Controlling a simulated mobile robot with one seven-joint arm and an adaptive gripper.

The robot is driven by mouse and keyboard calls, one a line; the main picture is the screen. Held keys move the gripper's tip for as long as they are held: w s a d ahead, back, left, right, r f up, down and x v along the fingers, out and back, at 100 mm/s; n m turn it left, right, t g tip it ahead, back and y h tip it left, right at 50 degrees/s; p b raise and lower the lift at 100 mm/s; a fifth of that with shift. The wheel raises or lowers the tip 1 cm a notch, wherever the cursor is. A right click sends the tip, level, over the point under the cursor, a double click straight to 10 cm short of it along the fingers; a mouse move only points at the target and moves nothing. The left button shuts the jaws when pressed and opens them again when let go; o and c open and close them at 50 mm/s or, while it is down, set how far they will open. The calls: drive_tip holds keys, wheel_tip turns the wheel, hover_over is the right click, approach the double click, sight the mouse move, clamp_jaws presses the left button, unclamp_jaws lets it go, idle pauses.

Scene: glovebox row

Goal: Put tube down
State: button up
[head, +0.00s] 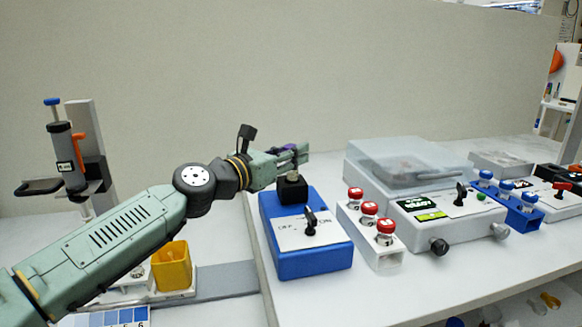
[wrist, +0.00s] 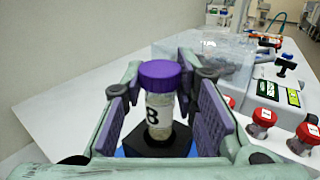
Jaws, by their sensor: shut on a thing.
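The tube (wrist: 159,112) has a purple cap and a pale body marked with a dark character that looks like an 8 or B. It stands upright between the two fingers of my gripper (wrist: 165,98), which is shut on it. Its lower end meets a black holder (wrist: 157,142) on a blue box; I cannot tell how deep it sits. In the head view my gripper (head: 292,153) is above the black holder (head: 292,188) at the back of the blue box (head: 313,262), and only a little of the cap shows.
The blue box has a black knob (head: 310,220). To its right are a white rack with red-capped tubes (head: 369,208), a white device with a clear lid (head: 400,160) and a blue rack (head: 507,207). A yellow bin (head: 172,266) is at the lower left.

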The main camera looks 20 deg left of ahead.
sight(291, 181)
wheel_tip(291, 181, down, 3)
drive_tip(key=shift+f+p, duration=0.15)
drive_tip(key=shift+p, duration=0.15)
drive_tip(key=shift+f, duration=0.1)
drive_tip(key=shift+f+b, duration=0.3)
drive_tip(key=shift+b, duration=0.1)
drive_tip(key=o, duration=1)
drive_tip(key=shift+r, duration=0.1)
drive_tip(key=shift+r+p, duration=0.2)
drive_tip(key=shift+p, duration=0.1)
drive_tip(key=b+v, duration=0.3)
drive_tip(key=v, duration=0.9)
